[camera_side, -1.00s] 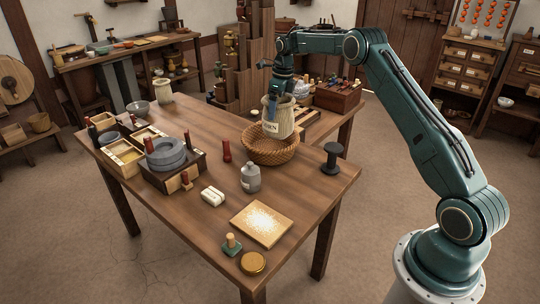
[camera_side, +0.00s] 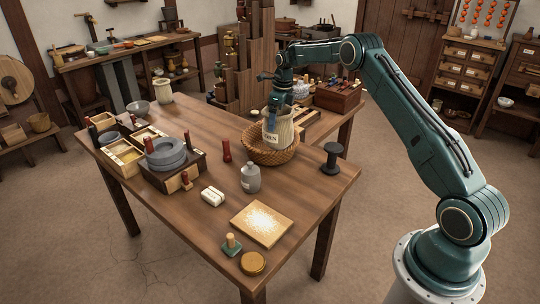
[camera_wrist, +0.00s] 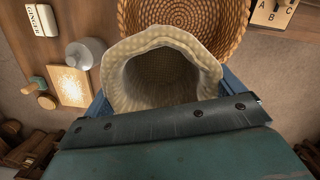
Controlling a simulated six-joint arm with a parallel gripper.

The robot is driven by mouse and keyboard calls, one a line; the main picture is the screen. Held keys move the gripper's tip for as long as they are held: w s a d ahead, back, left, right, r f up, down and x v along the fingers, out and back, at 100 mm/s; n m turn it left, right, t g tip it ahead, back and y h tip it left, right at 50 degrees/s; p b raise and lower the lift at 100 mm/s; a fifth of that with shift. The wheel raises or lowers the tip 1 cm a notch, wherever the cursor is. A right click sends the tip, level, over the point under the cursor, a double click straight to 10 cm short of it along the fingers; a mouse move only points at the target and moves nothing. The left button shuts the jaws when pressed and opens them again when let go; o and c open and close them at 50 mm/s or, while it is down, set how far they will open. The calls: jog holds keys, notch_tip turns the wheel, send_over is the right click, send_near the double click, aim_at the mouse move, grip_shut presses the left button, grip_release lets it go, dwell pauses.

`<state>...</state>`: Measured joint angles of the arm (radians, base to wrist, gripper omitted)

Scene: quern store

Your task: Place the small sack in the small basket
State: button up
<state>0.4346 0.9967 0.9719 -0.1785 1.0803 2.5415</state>
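The fingertips are hidden by the sack.
A grey bottle (camera_side: 250,178) and a white block (camera_side: 212,196) stand in front of the basket. A dark spool (camera_side: 331,159) is to its right. Boxes with a grey quern stone (camera_side: 168,153) are on the left.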

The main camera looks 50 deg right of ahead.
jog(key=shift+o, duration=0.3)
jog(key=shift+r, duration=0.1)
notch_tip(320, 180, up, 12)
jog(key=s, duration=0.1)
jog(key=shift+s+d+r, duration=0.2)
jog(key=shift+d+r, duration=0.05)
jog(key=shift+d, duration=0.05)
dwell(0.3)
jog(key=shift+a, duration=0.1)
dwell(0.4)
jog(key=s+a+r+n+t, duration=0.2)
jog(key=s+a+r+n, duration=1.35)
jog(key=a, duration=0.25)
jog(key=s+a+f+n, duration=0.2)
jog(key=s+n, duration=0.3)
jog(key=s, duration=0.3)
jog(key=s+a+f+n+t, duration=0.1)
jog(key=s+a+f+n, duration=0.1)
jog(key=s+n, duration=0.4)
jog(key=s+a+f+n+t, duration=0.1)
jog(key=s+f+n, duration=0.3)
jog(key=s, duration=0.6)
jog(key=shift+s+a+n, duration=0.25)
jog(key=shift+a+n, duration=0.6)
jog(key=shift+a, duration=0.05)
